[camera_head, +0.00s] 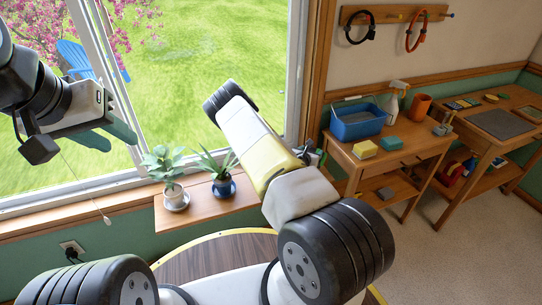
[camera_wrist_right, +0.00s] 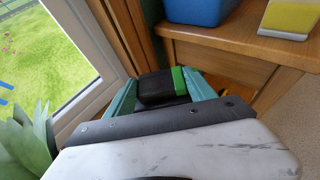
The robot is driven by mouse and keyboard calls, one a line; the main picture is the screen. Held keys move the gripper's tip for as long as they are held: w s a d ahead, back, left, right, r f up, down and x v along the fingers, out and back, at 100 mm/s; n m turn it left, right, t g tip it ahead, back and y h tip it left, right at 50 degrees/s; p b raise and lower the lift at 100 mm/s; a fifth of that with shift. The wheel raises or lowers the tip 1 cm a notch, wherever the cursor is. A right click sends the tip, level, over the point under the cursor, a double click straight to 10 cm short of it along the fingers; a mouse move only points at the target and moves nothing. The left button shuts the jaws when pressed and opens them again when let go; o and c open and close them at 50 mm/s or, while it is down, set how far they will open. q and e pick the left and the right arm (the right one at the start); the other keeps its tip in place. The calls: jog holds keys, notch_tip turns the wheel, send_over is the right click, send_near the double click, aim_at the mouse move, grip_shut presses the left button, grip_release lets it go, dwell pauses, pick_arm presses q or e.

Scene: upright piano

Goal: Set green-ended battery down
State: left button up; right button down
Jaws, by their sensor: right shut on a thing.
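The green-ended battery (camera_wrist_right: 162,88) is a dark block with a bright green band at its right end. It sits between the teal fingers of my right gripper (camera_wrist_right: 160,92), which is shut on it. In the head view my right gripper (camera_head: 314,157) is mostly hidden behind my own arm, near the left end of the wooden workbench; the battery cannot be made out clearly there. My left gripper (camera_head: 108,130) is in front of the window at the left, with its teal fingers apart and nothing seen between them.
The workbench (camera_head: 408,150) carries a blue bin (camera_head: 357,122), a yellow sponge (camera_head: 365,149), a teal block (camera_head: 391,143), a spray bottle (camera_head: 397,98) and an orange pot (camera_head: 420,106). Two potted plants (camera_head: 175,196) (camera_head: 224,186) stand on the sill shelf. A second desk (camera_head: 500,130) stands at the right.

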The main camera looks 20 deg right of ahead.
jog(key=shift+a+f, duration=0.1)
jog(key=shift+f, duration=3.25)
jog(key=shift+f, duration=0.15)
jog(key=shift+c, duration=1.6)
grip_release()
